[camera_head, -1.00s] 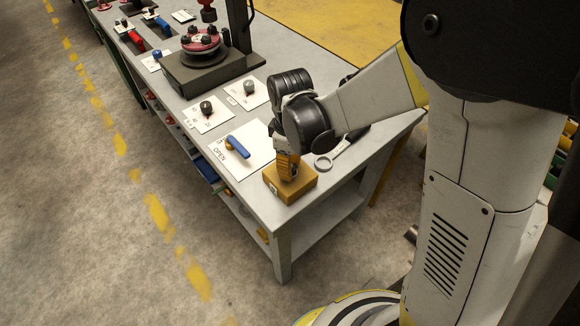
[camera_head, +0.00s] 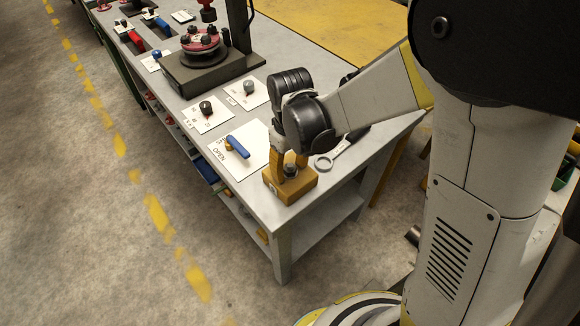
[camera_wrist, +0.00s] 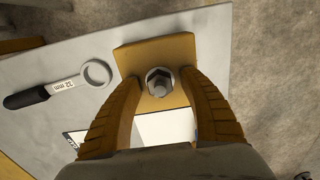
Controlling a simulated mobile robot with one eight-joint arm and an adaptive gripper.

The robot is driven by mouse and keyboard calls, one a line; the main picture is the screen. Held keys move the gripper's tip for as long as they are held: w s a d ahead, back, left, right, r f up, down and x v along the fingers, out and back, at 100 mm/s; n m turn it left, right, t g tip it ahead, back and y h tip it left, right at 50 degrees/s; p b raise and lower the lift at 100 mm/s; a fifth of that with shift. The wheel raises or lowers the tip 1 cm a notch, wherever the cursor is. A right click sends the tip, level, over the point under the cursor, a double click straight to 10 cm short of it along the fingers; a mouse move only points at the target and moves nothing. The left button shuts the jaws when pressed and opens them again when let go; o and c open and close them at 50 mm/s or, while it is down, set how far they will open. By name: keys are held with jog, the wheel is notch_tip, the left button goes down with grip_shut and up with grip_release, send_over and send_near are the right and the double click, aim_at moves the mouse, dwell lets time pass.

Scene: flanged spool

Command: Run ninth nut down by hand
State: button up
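A dark steel hex nut on a stud (camera_head: 290,171) stands upright on a yellow block (camera_head: 273,185) at the near corner of the bench. The wrist view shows the nut and stud end (camera_wrist: 159,83) from above, on the block (camera_wrist: 150,52). My gripper (camera_head: 289,163) points down over the block with its yellow fingers apart. In the wrist view my gripper (camera_wrist: 161,85) has one finger on each side of the nut, with gaps visible, so it holds nothing. The red flanged spool (camera_head: 202,45), with several dark nuts on top, stands on a dark base farther back.
A 32 mm ring spanner (camera_wrist: 62,86) lies beside the block. A white OPEN panel with a blue-handled lever (camera_head: 237,147) is left of my gripper. Two panels with knobs (camera_head: 206,107) (camera_head: 249,87) lie behind it. The bench edge is close to the block.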

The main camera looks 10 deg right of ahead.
aim_at(290, 168)
notch_tip(290, 168, up, 12)
dwell(0.7)
jog(key=s+d+r+m+t, duration=0.2)
jog(key=s+d+m+t, duration=0.1)
jog(key=s+d, duration=0.2)
jog(key=s+d+r+m+t, duration=0.2)
jog(key=s+d+m+t, duration=0.1)
jog(key=d, duration=0.5)
jog(key=shift+s+d+r+m+t, duration=0.35)
jog(key=shift+s+t, duration=0.25)
jog(key=shift+s, duration=0.8)
jog(key=shift+f, duration=0.1)
